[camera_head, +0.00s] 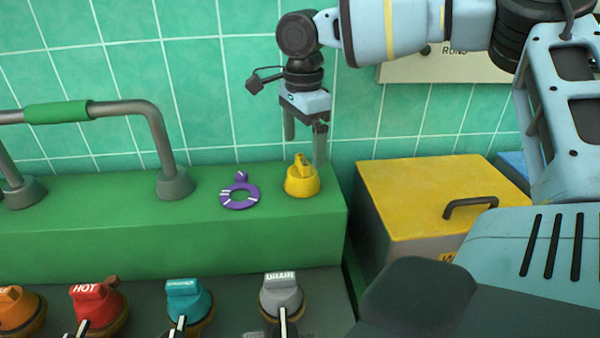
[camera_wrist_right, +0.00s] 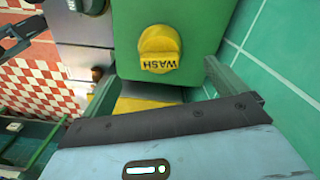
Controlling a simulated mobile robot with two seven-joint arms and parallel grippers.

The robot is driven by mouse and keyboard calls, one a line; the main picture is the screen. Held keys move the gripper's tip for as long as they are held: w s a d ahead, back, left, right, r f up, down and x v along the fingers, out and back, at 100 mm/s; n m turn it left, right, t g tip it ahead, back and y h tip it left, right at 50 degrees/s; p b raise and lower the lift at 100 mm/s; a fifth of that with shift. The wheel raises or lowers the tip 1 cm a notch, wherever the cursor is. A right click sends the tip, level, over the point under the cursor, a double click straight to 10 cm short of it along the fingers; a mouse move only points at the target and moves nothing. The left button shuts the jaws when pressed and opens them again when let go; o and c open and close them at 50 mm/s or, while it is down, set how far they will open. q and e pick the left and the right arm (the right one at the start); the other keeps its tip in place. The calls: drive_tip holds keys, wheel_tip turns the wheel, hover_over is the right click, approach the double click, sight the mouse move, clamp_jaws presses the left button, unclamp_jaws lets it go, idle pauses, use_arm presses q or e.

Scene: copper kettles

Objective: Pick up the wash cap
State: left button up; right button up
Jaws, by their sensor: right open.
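The wash cap (camera_head: 301,181) is a yellow round cap with a raised grip, standing near the right end of the green ledge (camera_head: 150,243). In the right wrist view the cap (camera_wrist_right: 159,48) shows the word WASH on its grip. My right gripper (camera_head: 305,146) is open and points down just above the cap, with one finger on each side in the picture. Its fingers are apart and nothing is between them; I cannot tell the exact height of the tips over the cap. My left gripper is not in view.
A grey rail (camera_head: 130,108) with a green sleeve stands further left. A yellow-lidded box (camera_head: 420,185) is to the right. Red HOT (camera_head: 88,300), teal (camera_head: 184,298) and grey DRAIN (camera_head: 281,296) knobs are in front.

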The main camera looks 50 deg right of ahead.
sight(303, 172)
drive_tip(key=shift+s+a+f, duration=0.1)
drive_tip(key=shift+s+f, duration=0.05)
drive_tip(key=shift+f, duration=3.7)
drive_tip(key=c, duration=1)
